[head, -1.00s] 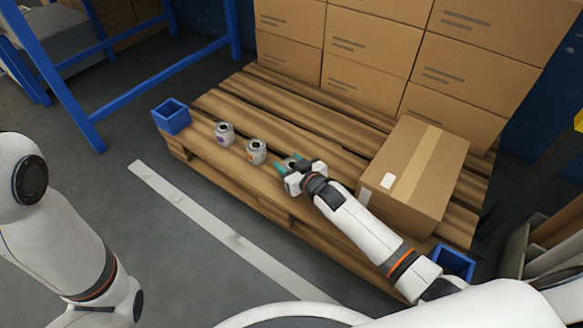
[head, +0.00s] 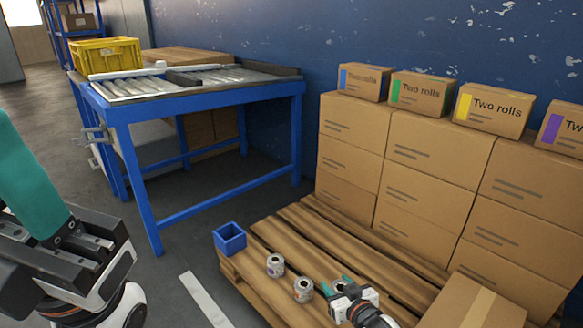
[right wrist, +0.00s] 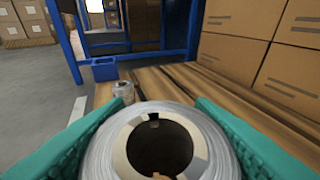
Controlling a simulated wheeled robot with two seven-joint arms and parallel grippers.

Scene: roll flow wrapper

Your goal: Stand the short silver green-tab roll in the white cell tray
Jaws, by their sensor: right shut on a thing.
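My right gripper (head: 337,286) is low over the front of the wooden pallet and shut on a silver roll (right wrist: 216,132). In the right wrist view its two teal fingers press the roll's sides; the open core faces the camera. The roll's tab colour cannot be told. My left gripper (head: 62,235) is large at the left edge, with one teal finger pointing up; the other finger is not clear. I cannot make out a white cell tray with certainty.
A blue-framed roller table (head: 190,85) bears a yellow crate (head: 106,54). Stacked cartons (head: 400,155) block the back; floor lies open left.

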